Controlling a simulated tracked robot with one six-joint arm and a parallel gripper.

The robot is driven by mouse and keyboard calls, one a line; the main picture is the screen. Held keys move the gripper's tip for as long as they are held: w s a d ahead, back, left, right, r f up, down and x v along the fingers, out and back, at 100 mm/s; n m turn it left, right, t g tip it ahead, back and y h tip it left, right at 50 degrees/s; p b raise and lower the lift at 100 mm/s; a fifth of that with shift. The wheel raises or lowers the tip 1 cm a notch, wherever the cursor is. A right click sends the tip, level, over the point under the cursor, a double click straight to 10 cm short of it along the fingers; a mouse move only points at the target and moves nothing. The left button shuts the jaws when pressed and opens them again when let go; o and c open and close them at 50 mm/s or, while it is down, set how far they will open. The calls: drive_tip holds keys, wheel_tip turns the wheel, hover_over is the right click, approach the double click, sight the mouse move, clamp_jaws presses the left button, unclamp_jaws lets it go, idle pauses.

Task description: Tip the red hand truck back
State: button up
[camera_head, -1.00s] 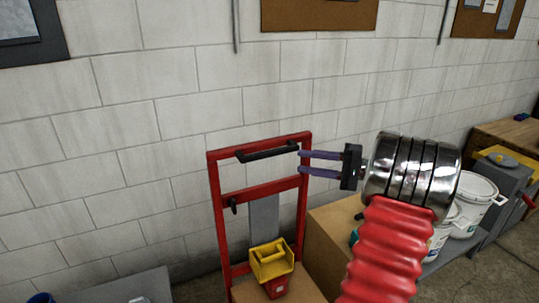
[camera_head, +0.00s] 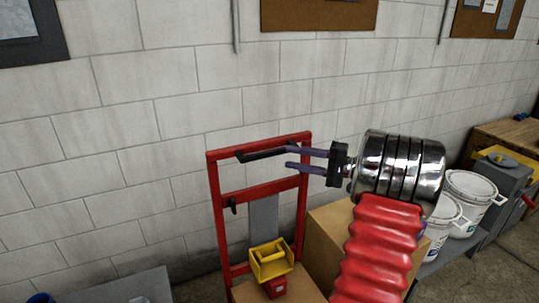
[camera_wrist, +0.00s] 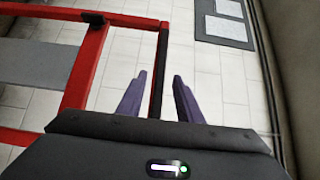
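The red hand truck (camera_head: 216,203) stands upright against the block wall, with a black handle (camera_head: 258,154) on its top bar. My gripper (camera_head: 289,157) is at the handle's right end, its two purple fingers pointing left. In the wrist view my gripper (camera_wrist: 160,75) is open, and the black handle (camera_wrist: 163,48) runs between its fingers with a gap on both sides. The red frame (camera_wrist: 85,67) shows to the left there. I cannot tell whether a finger touches the handle.
A larger cardboard box (camera_head: 331,237) stands right of the truck. White buckets (camera_head: 474,194) stand on a grey surface further right. A grey surface (camera_head: 140,286) is at lower left.

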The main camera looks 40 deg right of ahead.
sight(274, 155)
drive_tip(key=x, duration=0.8)
drive_tip(key=shift+w, duration=0.15)
drive_tip(key=shift+c, duration=0.6)
drive_tip(key=shift+f, duration=0.1)
clamp_jaws()
